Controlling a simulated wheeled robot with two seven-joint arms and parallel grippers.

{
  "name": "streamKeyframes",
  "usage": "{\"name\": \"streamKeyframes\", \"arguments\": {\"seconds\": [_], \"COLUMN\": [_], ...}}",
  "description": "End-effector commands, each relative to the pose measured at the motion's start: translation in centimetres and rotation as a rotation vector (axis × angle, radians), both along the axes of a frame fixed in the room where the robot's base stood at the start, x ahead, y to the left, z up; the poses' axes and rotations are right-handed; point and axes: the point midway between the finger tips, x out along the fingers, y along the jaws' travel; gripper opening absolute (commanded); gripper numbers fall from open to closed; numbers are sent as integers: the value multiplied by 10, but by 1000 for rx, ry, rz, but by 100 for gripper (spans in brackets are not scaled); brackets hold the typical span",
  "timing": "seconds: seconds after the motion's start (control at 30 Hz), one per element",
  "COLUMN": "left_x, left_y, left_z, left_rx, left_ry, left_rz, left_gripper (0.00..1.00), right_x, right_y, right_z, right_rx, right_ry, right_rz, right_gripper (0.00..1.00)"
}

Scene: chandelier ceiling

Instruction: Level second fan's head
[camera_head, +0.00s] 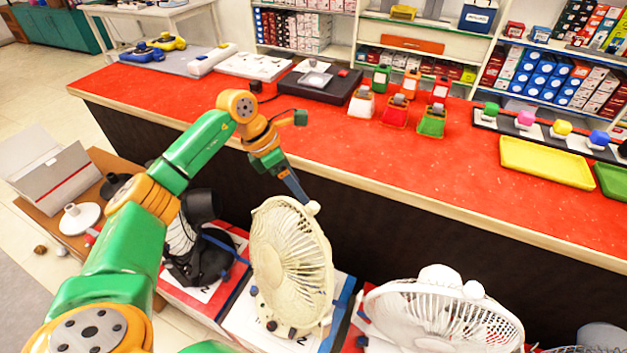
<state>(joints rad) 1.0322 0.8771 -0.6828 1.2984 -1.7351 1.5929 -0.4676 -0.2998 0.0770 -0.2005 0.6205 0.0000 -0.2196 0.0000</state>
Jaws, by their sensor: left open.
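The second from the left is a cream fan (291,262). Its round caged head stands steeply, with a small knob at the upper right of the rim and dark knobs on its base. A black fan (205,240) stands to its left. A white fan (440,315) to its right has its cage tipped strongly upward. My left gripper (297,188) is open and points down at the top of the cream fan's head, very close to the rim; I cannot tell whether it touches. My right gripper is not in view.
The red counter (400,165) runs behind the fans, its front edge close beyond my left gripper. It carries small coloured bins and a yellow tray (545,162). A wooden low table with a grey box (55,170) stands at left. Stocked shelves line the back.

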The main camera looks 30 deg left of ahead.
Motion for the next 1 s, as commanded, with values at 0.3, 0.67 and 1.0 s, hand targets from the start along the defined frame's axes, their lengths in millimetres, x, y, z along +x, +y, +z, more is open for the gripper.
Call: {"name": "streamKeyframes", "arguments": {"seconds": [0.3, 0.67, 1.0], "left_x": [9, 14, 14], "left_y": [-13, -21, -21], "left_z": [-40, -64, -64], "left_rx": [18, 18, 17], "left_ry": [3, -1, -1], "left_rz": [-5, -3, -3], "left_gripper": [71, 71, 0], "right_x": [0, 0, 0], "right_y": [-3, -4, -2], "right_z": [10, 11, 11], "right_rx": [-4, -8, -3], "right_ry": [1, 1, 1], "right_rz": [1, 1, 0], "right_gripper": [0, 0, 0]}}
